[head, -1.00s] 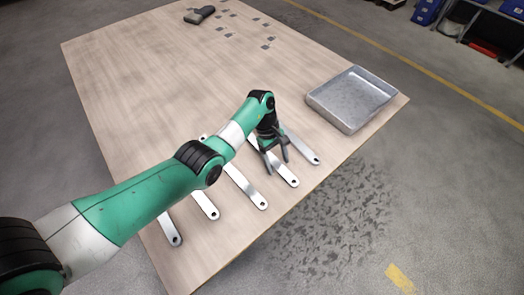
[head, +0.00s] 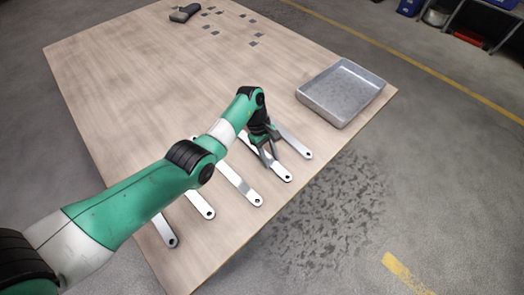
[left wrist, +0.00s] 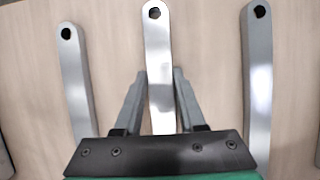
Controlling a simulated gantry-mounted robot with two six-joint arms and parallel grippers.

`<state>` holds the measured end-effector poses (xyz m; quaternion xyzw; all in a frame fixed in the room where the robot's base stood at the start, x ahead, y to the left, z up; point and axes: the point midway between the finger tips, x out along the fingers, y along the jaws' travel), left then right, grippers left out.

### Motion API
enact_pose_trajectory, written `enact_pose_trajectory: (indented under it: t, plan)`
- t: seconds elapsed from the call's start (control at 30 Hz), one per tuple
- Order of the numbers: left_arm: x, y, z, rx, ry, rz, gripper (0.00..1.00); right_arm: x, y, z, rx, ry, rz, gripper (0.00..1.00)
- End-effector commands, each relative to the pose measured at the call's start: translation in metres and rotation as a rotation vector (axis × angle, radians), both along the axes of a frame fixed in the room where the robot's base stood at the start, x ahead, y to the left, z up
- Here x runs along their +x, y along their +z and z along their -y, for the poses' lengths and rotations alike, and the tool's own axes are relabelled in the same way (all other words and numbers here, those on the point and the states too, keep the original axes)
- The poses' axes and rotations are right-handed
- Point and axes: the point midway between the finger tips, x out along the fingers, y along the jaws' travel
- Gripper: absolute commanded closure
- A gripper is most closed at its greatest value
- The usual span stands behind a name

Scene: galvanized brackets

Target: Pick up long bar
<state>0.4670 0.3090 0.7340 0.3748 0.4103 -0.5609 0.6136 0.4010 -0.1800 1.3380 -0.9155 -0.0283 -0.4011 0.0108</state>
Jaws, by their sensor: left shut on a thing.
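Several long flat silver bars with a hole at the end lie side by side near the table's front edge. My left gripper (head: 271,156) is low over the table, shut on the second bar from the right (head: 283,173). In the left wrist view this bar (left wrist: 158,45) runs between the two fingers (left wrist: 160,80), its holed end reaching past them. Whether it is lifted off the table I cannot tell. The rightmost bar (head: 296,144) lies close beside the gripper. The bar to the left (head: 241,185) is apart from it. My right gripper is not in view.
An empty grey metal tray (head: 341,92) stands at the table's right corner. Two more bars (head: 201,203) (head: 164,231) lie partly behind my left arm. A dark object (head: 185,12) and small grey pieces lie at the far end. The middle of the wooden table (head: 130,85) is clear.

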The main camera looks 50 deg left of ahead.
Motion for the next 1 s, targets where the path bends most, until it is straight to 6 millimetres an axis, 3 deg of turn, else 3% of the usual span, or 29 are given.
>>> enact_pose_trajectory:
  t: [0.17,0.37,0.67,0.8,1.0]
  plan:
    - [0.001,0.013,0.0,0.0,-0.001,0.001,1.0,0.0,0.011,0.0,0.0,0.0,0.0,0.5]
    - [-0.003,0.047,0.004,0.0,0.0,0.002,1.0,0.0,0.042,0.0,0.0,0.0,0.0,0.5]
    - [-0.05,0.112,0.045,-0.001,-0.003,-0.002,1.0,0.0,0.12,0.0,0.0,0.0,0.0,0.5]
    - [-0.075,0.124,0.067,-0.002,-0.002,-0.003,1.0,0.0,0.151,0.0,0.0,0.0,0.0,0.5]
    - [-0.098,0.131,0.088,-0.001,-0.001,0.0,1.0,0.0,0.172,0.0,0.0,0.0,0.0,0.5]
